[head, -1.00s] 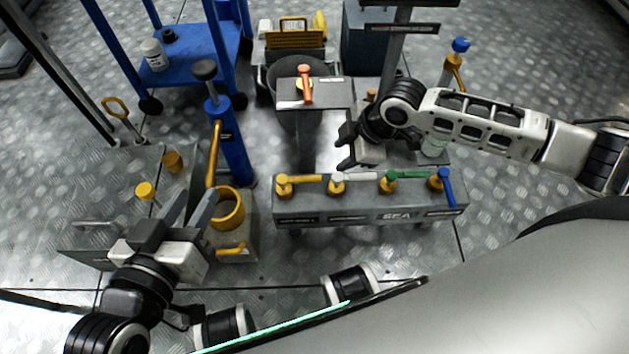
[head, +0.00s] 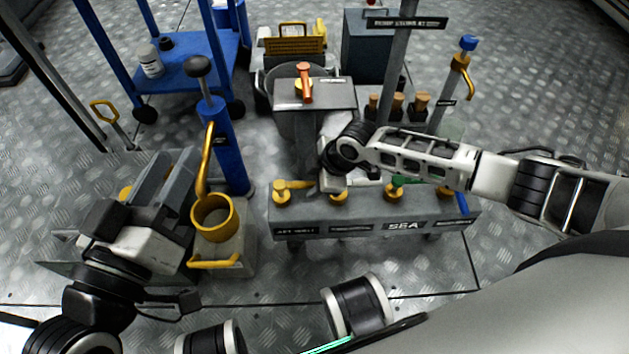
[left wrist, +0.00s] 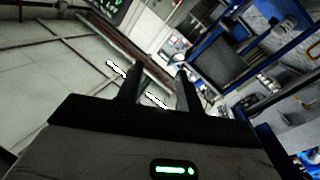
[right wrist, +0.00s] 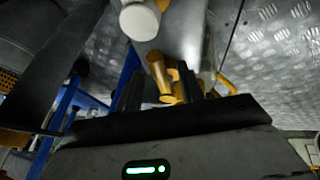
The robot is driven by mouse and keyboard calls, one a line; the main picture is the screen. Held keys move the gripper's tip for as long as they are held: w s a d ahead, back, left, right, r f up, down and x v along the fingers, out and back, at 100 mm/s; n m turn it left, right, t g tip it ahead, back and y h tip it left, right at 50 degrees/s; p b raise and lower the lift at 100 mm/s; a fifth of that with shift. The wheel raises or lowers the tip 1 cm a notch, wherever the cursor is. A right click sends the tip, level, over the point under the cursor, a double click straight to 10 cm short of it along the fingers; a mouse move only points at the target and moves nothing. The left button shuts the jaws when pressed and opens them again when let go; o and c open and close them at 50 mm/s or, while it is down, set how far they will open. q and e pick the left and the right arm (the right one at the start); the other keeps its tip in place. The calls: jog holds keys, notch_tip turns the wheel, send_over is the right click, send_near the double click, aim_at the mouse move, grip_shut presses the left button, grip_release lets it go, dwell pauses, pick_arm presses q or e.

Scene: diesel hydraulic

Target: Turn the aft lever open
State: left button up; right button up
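A grey manifold box (head: 375,222) carries a row of levers on yellow valve bodies. The leftmost label seems to begin with "AFT". Above it is a yellow lever (head: 292,185), its handle pointing right along the box. My right gripper (head: 316,186) is at the handle's right end, hiding part of the white lever. In the right wrist view, yellow lever parts (right wrist: 159,72) show between the open fingers (right wrist: 165,88); contact cannot be told. A white knob (right wrist: 140,20) is close above. My left gripper (head: 168,182) is open and empty at the left, away from the manifold.
The green lever (head: 397,183) and blue lever (head: 462,203) are right of my right gripper. A blue post (head: 222,150) and yellow cup (head: 213,218) stand between my left gripper and the manifold.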

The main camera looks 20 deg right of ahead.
grip_shut()
